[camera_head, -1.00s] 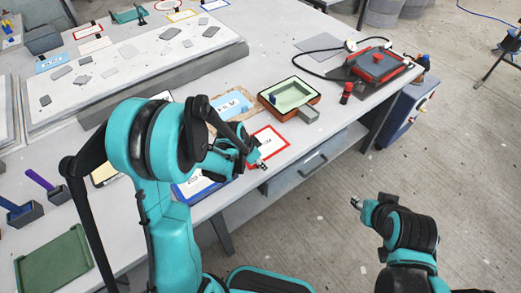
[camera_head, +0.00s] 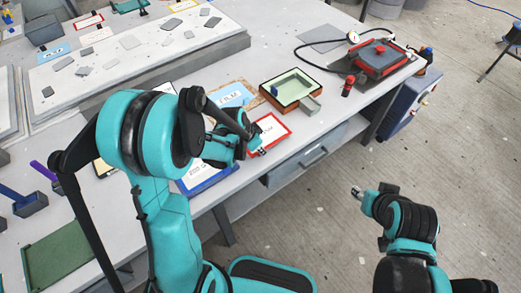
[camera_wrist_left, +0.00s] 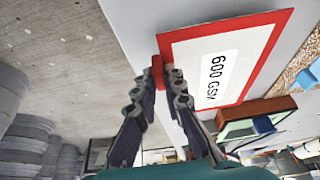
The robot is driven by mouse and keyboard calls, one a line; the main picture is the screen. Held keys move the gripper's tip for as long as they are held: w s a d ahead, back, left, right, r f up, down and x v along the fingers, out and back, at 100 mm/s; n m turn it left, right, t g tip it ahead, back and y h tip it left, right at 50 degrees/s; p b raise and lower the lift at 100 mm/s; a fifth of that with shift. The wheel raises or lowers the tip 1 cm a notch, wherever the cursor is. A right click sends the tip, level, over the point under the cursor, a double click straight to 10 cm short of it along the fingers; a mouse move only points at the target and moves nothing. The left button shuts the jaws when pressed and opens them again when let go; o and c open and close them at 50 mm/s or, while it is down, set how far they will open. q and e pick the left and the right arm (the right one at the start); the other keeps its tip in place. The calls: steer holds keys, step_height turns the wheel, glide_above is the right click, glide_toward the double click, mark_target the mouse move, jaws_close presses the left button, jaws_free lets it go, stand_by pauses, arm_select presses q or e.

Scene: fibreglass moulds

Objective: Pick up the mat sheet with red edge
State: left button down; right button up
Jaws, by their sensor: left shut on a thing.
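The mat sheet with red edge (camera_head: 272,134) is at the front edge of the table in the head view. In the left wrist view the mat sheet (camera_wrist_left: 200,70) is white with a red border and a "600 GSM" label. My left gripper (camera_head: 258,151) is at its near edge; in the left wrist view the gripper (camera_wrist_left: 163,82) is shut on a red tab at the sheet's edge. I cannot tell whether the sheet is clear of the table. My right gripper (camera_head: 357,192) is over the floor, apart from the table; its jaws are too small to read.
A green-lined mould box (camera_head: 282,83) stands behind the sheet, with a red bottle (camera_head: 348,86) and a red-and-grey clamp-like device (camera_head: 379,56) to the right. A blue-edged sheet (camera_head: 205,176) lies left, partly behind my arm. A drawer (camera_head: 305,163) is below the table edge.

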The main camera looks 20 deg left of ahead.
arm_select(q)
steer(key=d+r+p, duration=0.3)
steer(key=d+r, duration=0.5)
steer(key=d, duration=0.3)
steer(key=shift+s+d+r, duration=0.25)
steer(key=shift+d, duration=0.1)
arm_select(e)
step_height(320, 180, up, 4)
steer(key=shift+f, duration=0.1)
